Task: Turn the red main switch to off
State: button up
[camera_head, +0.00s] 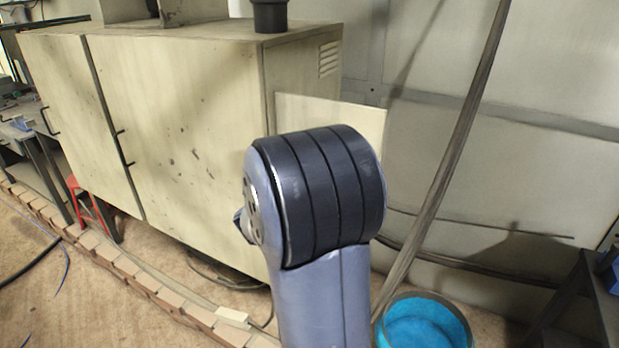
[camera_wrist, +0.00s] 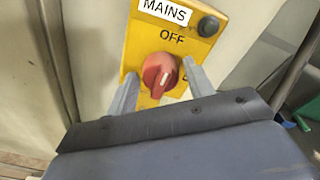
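The red main switch (camera_wrist: 160,74) is a round rotary knob with a raised grip, on a yellow panel (camera_wrist: 150,42) in the wrist view. The panel reads MAINS at the top and OFF just above the knob. Lettering lower right of the knob is partly hidden by a finger. The knob's grip stands tilted, roughly up and down. My gripper (camera_wrist: 161,70) is open, with one finger left and one right of the knob. I cannot tell whether either finger touches it. In the head view the switch and gripper are not visible; my arm fills the middle.
A pale cabinet (camera_head: 185,120) stands behind my arm in the head view. A blue-filled tub (camera_head: 425,325) sits on the floor at lower right, near a dark stand (camera_head: 575,310). A brick edging (camera_head: 140,280) runs across the floor. A dark button (camera_wrist: 208,27) is on the panel's upper right.

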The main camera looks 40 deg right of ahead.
jog(key=shift+o, duration=1)
jog(key=b+v, duration=0.2)
jog(key=v, duration=0.9)
jog(key=shift+d, duration=0.2)
jog(key=p+x, duration=0.2)
jog(key=x, duration=0.8)
jog(key=shift+w+d, duration=0.2)
jog(key=shift+d, duration=0.1)
jog(key=shift+a, duration=0.15)
